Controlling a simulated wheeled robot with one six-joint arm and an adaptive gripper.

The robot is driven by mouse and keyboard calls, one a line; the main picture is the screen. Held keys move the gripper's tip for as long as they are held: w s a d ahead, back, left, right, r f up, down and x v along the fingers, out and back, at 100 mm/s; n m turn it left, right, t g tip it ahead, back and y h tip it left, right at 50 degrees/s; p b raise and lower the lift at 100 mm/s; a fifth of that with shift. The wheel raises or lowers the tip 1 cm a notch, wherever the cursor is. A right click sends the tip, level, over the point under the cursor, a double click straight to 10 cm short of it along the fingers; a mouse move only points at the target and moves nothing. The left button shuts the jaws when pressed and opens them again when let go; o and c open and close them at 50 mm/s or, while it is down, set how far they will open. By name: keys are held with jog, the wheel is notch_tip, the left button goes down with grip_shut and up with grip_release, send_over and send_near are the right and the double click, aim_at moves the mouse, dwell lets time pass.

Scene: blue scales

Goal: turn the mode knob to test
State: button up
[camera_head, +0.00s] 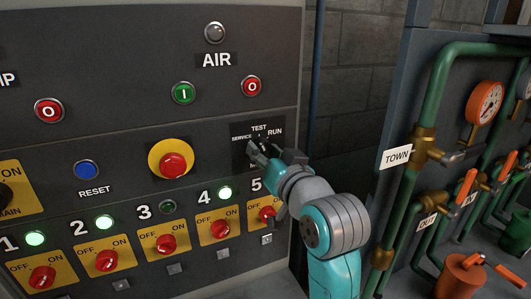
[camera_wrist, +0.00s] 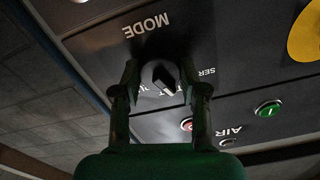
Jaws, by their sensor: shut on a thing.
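The mode knob (camera_wrist: 161,74) is a round dark knob with a pale pointer mark, on a dark plate labelled MODE, SERVICE, TEST and RUN. In the wrist view it sits between the two fingers of my gripper (camera_wrist: 160,78), which is shut on it. The plate appears upside down there, and the pale mark slants down towards the partly hidden TEST lettering. I cannot tell the exact pointer setting. In the head view my gripper (camera_head: 263,149) reaches the plate (camera_head: 241,130) from the lower right and hides most of the knob.
A red emergency button (camera_head: 173,165) on a yellow disc is left of the plate. A green button (camera_head: 184,93) and a red button (camera_head: 251,86) are above. Red switch 5 (camera_head: 266,213) is close below my wrist. Green pipes (camera_head: 402,190) with valves stand at right.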

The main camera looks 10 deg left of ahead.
jog(key=shift+m, duration=2.2)
jog(key=o, duration=1.1)
jog(key=shift+o, duration=0.2)
jog(key=v, duration=1.2)
